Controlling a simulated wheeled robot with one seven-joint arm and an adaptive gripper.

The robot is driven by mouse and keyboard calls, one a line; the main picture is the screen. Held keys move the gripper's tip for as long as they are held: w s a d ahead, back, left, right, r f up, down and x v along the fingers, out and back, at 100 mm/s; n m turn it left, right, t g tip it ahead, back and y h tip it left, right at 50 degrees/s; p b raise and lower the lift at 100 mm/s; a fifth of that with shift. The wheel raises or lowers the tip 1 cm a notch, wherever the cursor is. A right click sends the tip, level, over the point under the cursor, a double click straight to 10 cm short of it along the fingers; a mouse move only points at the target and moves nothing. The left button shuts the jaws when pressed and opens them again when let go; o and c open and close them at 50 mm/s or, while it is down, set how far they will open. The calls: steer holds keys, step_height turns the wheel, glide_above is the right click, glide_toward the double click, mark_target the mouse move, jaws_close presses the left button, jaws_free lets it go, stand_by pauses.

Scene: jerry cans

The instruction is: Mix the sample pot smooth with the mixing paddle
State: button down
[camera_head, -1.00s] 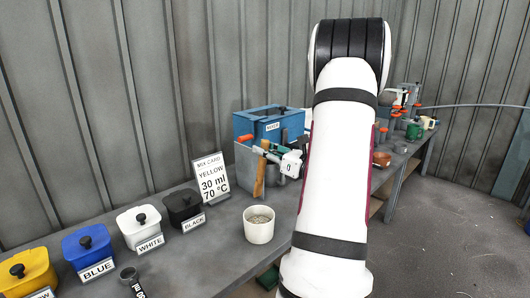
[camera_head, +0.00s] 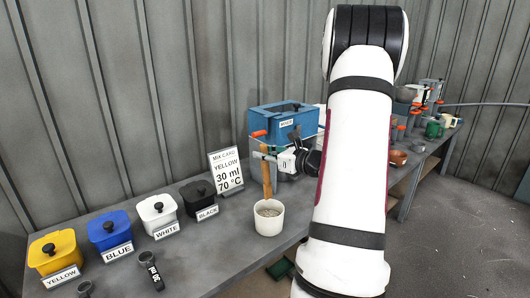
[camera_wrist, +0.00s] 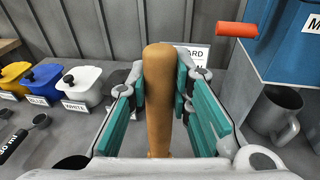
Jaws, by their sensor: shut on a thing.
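My gripper (camera_head: 285,160) is shut on the wooden mixing paddle (camera_head: 267,178), which stands upright. In the wrist view my gripper (camera_wrist: 165,85) has its teal pads on both sides of the paddle's brown handle (camera_wrist: 158,95). The white sample pot (camera_head: 268,222) stands on the bench with grainy grey contents showing. The paddle's lower end meets the pot's far rim in the head view; I cannot tell whether it is inside or behind. The wrist view hides the paddle's lower end and the pot. A mix card (camera_head: 226,172) reads yellow, 30 ml, 70 °C.
Yellow (camera_head: 52,252), blue (camera_head: 110,230), white (camera_head: 157,214) and black (camera_head: 198,197) lidded tubs line the bench at left. A black-handled scoop (camera_head: 152,272) lies in front. A blue box (camera_head: 285,120) stands behind my gripper; a grey mug (camera_wrist: 275,115) is to its right.

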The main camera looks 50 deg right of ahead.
mark_target(269, 187)
steer(key=shift+w+d+f+b, duration=0.1)
steer(key=shift+w+f+b, duration=0.1)
steer(key=shift+f+b, duration=0.4)
steer(key=shift+w+f+b, duration=0.15)
steer(key=shift+f+b, duration=0.05)
steer(key=shift+f, duration=0.7)
steer(key=shift+s+f+b, duration=0.2)
steer(key=shift+f+b, duration=0.7)
steer(key=shift+f, duration=0.4)
steer(key=shift+s+f+b, duration=0.25)
steer(key=shift+f+b, duration=0.65)
steer(key=shift+f, duration=0.35)
steer(key=shift+s+f+b, duration=0.2)
steer(key=shift+f+b, duration=0.7)
steer(key=shift+f, duration=0.4)
steer(key=shift+f+b, duration=0.5)
steer(key=shift+f, duration=0.05)
steer(key=shift+r, duration=0.1)
